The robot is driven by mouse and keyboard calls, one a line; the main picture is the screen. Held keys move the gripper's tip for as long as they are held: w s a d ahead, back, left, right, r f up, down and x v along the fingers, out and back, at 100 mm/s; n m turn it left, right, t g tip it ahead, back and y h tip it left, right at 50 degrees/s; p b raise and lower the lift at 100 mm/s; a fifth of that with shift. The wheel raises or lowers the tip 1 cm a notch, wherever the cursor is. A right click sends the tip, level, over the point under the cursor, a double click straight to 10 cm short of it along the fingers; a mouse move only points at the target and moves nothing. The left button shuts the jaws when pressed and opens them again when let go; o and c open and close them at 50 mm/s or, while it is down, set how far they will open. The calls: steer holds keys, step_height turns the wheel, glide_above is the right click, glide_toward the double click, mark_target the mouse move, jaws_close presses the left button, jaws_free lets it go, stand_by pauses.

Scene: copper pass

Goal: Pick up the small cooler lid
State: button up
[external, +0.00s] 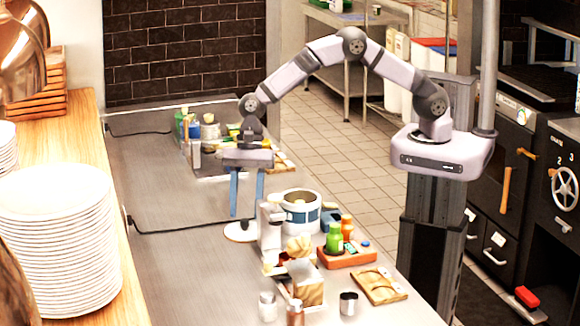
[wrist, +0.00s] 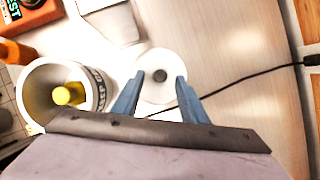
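The small cooler lid, a white disc with a dark knob in its middle, shows in the wrist view (wrist: 158,93) and lies on the counter in the external view (external: 240,234). My gripper (external: 247,206) is open, its two blue fingers pointing down above the lid. In the wrist view my gripper (wrist: 160,78) has one fingertip on each side of the knob, with a gap on both sides. I cannot tell how far above the lid the tips are. The open cooler (external: 301,214), a white and blue round tub, stands just right of the lid; it also shows in the wrist view (wrist: 94,90) with something yellow inside.
A green bottle (external: 335,238) and an orange bottle (external: 347,228) stand by a red-orange tray (external: 345,259) right of the cooler. A black cable (wrist: 250,75) runs from the lid area across the counter. The counter left of the lid is mostly clear.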

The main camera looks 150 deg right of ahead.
mark_target(245, 226)
steer(key=shift+x, duration=1.15)
jaws_close()
steer(key=shift+r, duration=0.1)
